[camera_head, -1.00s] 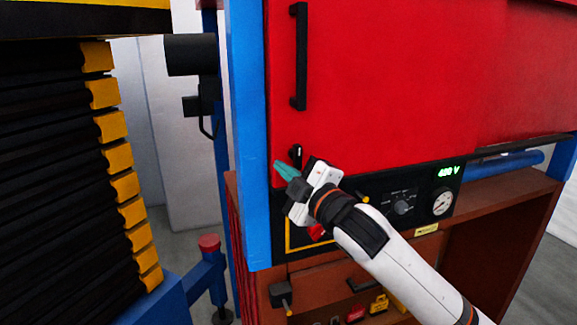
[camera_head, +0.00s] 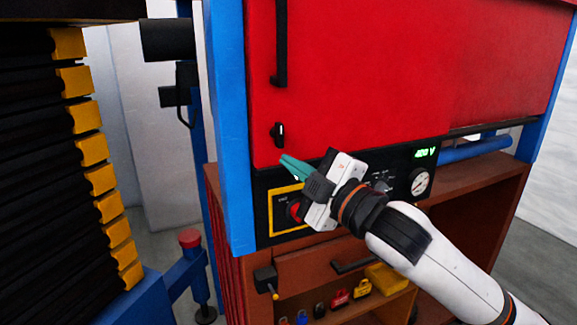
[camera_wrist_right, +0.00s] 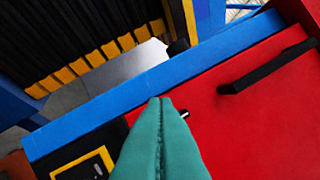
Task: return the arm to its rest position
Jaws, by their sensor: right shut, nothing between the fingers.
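My right gripper (camera_head: 285,161) is in front of the lower left part of the red cabinet door, by the top edge of the black control panel. Its green fingers are together with nothing between them, and they also show shut in the right wrist view (camera_wrist_right: 160,102). The white right arm comes in from the lower right. The gripper hides part of the panel and partly covers a red knob (camera_head: 295,210) in a yellow frame. I cannot tell from the picture if the fingertips touch the door. My left gripper is not in view.
The red door (camera_head: 370,80) has a long black handle (camera_head: 281,45) and a small black latch (camera_head: 278,134). A gauge (camera_head: 420,182) and a green display are on the panel. Small padlocks (camera_head: 340,298) sit below. A blue post (camera_head: 228,130) and black-and-yellow bellows stand left.

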